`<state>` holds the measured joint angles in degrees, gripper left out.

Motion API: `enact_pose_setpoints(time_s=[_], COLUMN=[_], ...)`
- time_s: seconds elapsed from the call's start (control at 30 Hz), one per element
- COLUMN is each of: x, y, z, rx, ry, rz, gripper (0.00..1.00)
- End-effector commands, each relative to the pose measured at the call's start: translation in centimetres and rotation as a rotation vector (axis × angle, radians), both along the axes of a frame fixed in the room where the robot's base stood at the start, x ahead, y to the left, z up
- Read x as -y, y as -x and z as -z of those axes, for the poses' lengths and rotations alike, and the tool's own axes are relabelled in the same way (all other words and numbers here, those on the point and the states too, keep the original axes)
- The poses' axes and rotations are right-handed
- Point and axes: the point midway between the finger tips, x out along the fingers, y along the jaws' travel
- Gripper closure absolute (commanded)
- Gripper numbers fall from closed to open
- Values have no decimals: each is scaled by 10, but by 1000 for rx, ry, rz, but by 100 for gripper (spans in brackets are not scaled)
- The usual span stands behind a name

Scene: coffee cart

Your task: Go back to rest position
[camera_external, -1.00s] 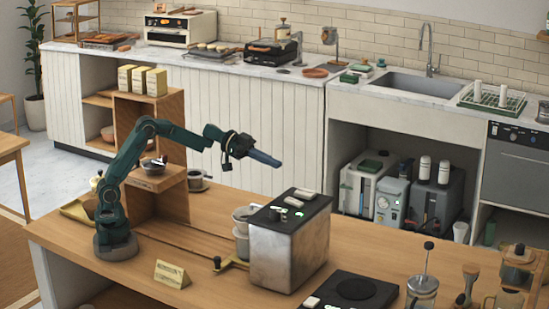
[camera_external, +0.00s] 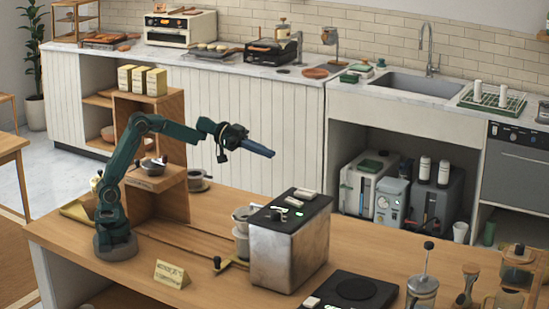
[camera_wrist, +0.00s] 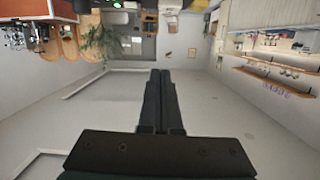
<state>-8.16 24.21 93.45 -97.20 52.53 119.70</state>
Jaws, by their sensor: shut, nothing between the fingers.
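My gripper (camera_external: 262,151) is raised in the air above the wooden cart, well above and behind the metal coffee machine in the external view. Its fingers are together and hold nothing. In the wrist view the shut fingers (camera_wrist: 161,88) point out into the empty room, which appears upside down. My arm reaches up from its base at the left of the cart and bends out to the right.
The metal machine (camera_external: 285,255) stands mid-cart with a white cup and holder at its left. A wooden shelf (camera_external: 160,190) with a bowl stands behind my arm. A small sign (camera_external: 171,274) is in front. A black hot plate (camera_external: 355,289) and a French press (camera_external: 422,290) are at right.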

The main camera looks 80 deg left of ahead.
Motion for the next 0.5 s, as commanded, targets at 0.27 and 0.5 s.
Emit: enact_pose_setpoints(time_s=[0.27, 0.5], x=[44, 48], y=[98, 194], z=[-35, 9], rx=[-7, -279], ry=[-187, -337], rz=[122, 65], gripper=[100, 100])
